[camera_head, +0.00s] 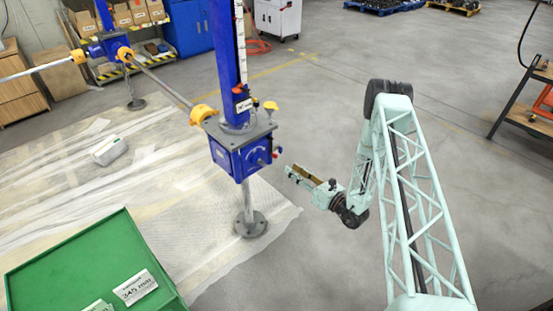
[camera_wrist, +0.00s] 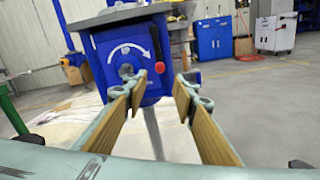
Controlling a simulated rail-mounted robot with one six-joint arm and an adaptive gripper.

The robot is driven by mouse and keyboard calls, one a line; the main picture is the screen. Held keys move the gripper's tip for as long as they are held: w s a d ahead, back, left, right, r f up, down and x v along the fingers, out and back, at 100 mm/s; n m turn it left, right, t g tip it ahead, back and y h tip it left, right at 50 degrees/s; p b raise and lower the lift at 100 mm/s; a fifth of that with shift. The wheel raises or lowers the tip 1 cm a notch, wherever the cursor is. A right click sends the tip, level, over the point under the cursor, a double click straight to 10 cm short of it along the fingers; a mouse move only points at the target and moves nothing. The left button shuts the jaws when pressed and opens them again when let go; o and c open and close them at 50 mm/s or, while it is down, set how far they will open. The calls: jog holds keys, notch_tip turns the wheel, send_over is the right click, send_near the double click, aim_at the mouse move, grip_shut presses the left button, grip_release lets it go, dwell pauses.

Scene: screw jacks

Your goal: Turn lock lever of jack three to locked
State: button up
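A blue screw jack (camera_head: 240,155) stands nearest my gripper in the head view; I cannot read a number on it. In the wrist view its blue gearbox (camera_wrist: 108,58) has a white curved arrow on the front. A black lock lever (camera_wrist: 154,42) with a red knob (camera_wrist: 159,68) hangs down on the right of that face. The red knob also shows in the head view (camera_head: 276,154). My gripper (camera_head: 289,172) is just right of the jack, pointing at it. In the wrist view my gripper (camera_wrist: 160,84) is open and empty, its tan-padded fingers short of the knob.
A second blue jack (camera_head: 108,47) stands at the back left, joined by a shaft (camera_head: 165,85). A green tray (camera_head: 75,260) with labels is at the front left. The floor right of the jack is clear.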

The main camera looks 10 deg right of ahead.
aim_at(276, 157)
jog(key=b+x, duration=0.1)
jog(key=x, duration=1)
jog(key=shift+w+a, duration=0.25)
jog(key=shift+w, duration=0.05)
grip_shut()
